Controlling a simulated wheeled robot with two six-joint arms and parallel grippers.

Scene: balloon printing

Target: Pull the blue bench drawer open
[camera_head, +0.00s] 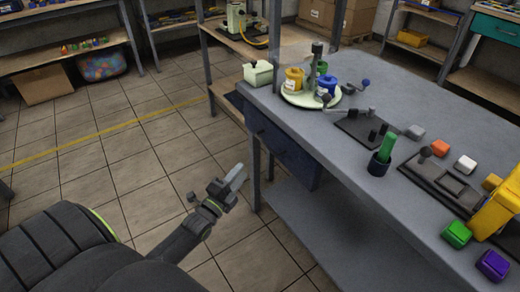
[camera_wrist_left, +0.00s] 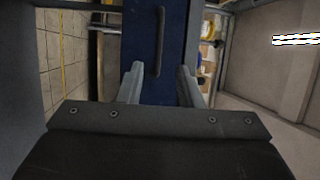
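The blue bench drawer (camera_head: 283,152) hangs under the near left end of the grey workbench (camera_head: 360,150) and looks shut. In the left wrist view the blue drawer front (camera_wrist_left: 172,75) fills the upper middle, with its dark bar handle (camera_wrist_left: 159,41) running up and down the picture. My left gripper (camera_head: 236,176) is in front of and left of the drawer, apart from it. In the left wrist view its two fingers (camera_wrist_left: 163,82) are spread, with nothing between them, and the handle lies beyond their tips. My right gripper is not in view.
A round tray (camera_head: 310,101) with coloured cups, a green-handled tool (camera_head: 384,153), coloured blocks and a yellow device (camera_head: 497,208) stand on the bench. A bench leg (camera_head: 254,172) is close beside my left gripper. Tiled floor (camera_head: 110,165) to the left is clear.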

